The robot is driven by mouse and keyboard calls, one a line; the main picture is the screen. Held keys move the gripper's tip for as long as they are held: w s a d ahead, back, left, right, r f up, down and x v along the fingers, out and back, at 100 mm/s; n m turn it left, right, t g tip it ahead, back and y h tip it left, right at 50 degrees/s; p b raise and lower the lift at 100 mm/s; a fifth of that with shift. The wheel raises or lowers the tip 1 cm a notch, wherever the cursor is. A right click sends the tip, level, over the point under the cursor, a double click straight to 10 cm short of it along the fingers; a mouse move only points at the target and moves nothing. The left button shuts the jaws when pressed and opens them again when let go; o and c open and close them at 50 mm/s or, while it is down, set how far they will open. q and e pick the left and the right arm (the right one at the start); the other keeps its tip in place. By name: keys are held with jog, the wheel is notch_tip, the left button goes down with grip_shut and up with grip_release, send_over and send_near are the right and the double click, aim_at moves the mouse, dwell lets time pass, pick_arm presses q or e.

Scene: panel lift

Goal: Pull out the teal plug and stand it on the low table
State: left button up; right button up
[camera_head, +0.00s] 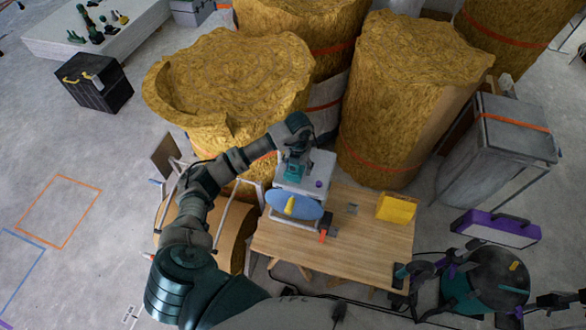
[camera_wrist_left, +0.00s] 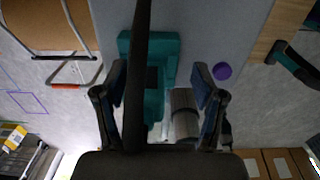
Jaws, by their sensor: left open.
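The teal plug (camera_wrist_left: 168,50) shows in the wrist view against a grey panel, with a wide part and a narrower part running down between my fingers. A dark bar of my gripper hides part of it. In the head view the teal piece (camera_head: 293,171) is at the grey-white box (camera_head: 318,165), just under my left gripper (camera_head: 295,160). My left gripper is open, one finger on each side of the plug's narrower part. I cannot tell whether they touch it. A wooden table (camera_head: 345,253) stands in front of the box.
A purple knob (camera_head: 319,184) is right of the plug. On the wooden table are a blue oval (camera_head: 294,205) with a yellow piece and a yellow box (camera_head: 396,208). Large straw-coloured rolls (camera_head: 230,75) stand behind. The table's front middle is clear.

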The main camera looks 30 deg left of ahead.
pick_arm(q)
jog(key=shift+d+r, duration=0.1)
jog(key=shift+d, duration=0.15)
jog(key=shift+s, duration=0.1)
jog(key=shift+a, duration=0.35)
jog(key=shift+s+a, duration=0.1)
jog(key=shift+a, duration=0.45)
jog(key=shift+d, duration=0.1)
jog(key=c, duration=1.2)
grip_shut()
pick_arm(e)
jog(key=shift+d, duration=0.6)
